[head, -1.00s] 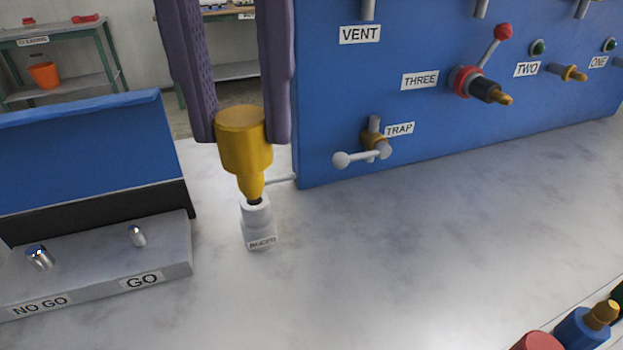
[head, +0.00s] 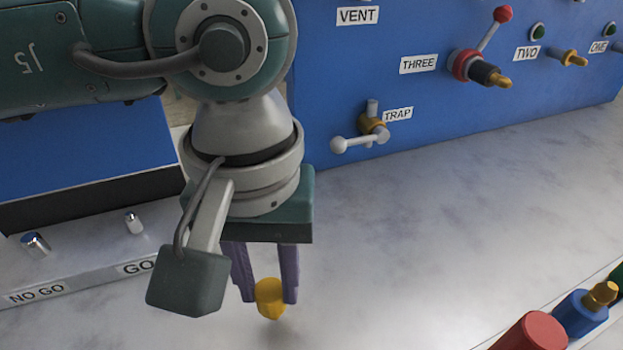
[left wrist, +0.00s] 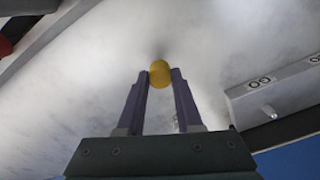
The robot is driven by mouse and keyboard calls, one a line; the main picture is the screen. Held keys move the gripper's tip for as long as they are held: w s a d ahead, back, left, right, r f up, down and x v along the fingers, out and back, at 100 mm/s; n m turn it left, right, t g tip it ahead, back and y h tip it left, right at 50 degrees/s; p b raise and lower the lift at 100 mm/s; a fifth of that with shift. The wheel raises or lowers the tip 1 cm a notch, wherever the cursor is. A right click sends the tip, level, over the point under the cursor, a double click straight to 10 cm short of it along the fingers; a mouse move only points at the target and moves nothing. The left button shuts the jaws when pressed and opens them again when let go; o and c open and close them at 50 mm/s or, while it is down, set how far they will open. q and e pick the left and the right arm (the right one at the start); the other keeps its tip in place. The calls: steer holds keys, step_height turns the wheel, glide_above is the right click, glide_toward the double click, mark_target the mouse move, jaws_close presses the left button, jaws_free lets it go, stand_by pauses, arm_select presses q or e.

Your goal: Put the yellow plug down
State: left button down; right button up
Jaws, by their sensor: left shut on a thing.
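The yellow plug (head: 269,299) is between the two purple fingers of my left gripper (head: 264,292), low over the grey bench top. It also shows in the left wrist view (left wrist: 160,73), pinched at the fingertips of the gripper (left wrist: 161,76). A soft shadow lies close by the plug; I cannot tell whether it touches the bench. My left wrist hides the fitting where the plug was earlier in the head view. My right gripper is not in view.
The blue panel (head: 450,110) with valves and the TRAP handle (head: 362,140) stands behind. The NO GO/GO block (head: 90,265) is at left. A red plug (head: 530,335) and a blue one (head: 580,318) are at lower right. The bench (head: 420,220) between is clear.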

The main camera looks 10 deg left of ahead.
mark_target(269, 290)
arm_select(q)
steer(key=shift+f, duration=0.3)
steer(key=shift+f, duration=0.15)
steer(key=c, duration=0.6)
jaws_free()
step_height(269, 290, up, 12)
steer(key=shift+r, duration=0.2)
